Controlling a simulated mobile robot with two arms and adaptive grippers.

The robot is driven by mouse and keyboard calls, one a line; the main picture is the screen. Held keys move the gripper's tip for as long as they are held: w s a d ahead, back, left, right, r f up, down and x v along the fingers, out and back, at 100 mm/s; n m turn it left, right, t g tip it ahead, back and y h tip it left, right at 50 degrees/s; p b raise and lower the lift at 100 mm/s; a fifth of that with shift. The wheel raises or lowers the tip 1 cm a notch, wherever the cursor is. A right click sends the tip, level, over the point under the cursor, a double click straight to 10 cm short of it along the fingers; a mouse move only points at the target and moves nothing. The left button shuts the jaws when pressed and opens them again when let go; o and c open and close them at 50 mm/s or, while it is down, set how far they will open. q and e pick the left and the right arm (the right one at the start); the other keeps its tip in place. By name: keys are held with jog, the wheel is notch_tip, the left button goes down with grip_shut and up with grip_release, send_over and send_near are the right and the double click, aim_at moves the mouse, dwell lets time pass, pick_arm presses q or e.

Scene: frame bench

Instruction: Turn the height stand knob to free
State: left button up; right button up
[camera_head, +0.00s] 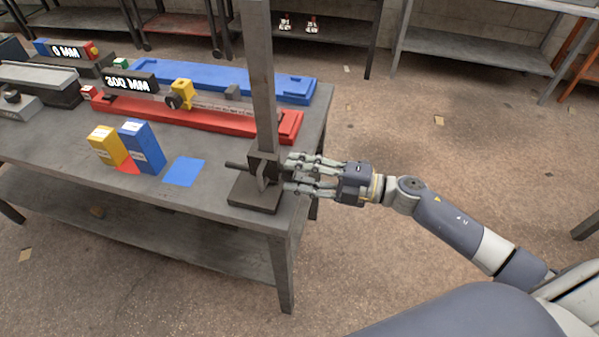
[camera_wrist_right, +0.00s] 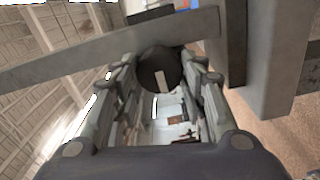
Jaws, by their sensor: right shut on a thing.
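The height stand (camera_head: 262,95) is a tall grey post on a dark square base (camera_head: 254,195) at the bench's right end. Its knob (camera_wrist_right: 160,70) is round and black with a pale line mark, and shows in the right wrist view between the fingers. My right gripper (camera_head: 290,174) reaches in from the right at the stand's carriage, with its fingers around the knob. In the right wrist view the gripper (camera_wrist_right: 163,80) is shut on the knob, one finger on each side. The knob is mostly hidden in the head view. My left gripper is not in view.
The grey bench (camera_head: 60,150) carries a yellow box (camera_head: 106,146), a blue box (camera_head: 142,146), a blue flat patch (camera_head: 184,171), a red rail (camera_head: 200,118) and a blue rail (camera_head: 210,80). A black 300 MM sign (camera_head: 128,82) stands behind. The floor right of the bench is clear.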

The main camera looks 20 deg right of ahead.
jog(key=o, duration=1.1)
jog(key=shift+c, duration=0.2)
jog(key=shift+d, duration=0.1)
jog(key=v, duration=1.2)
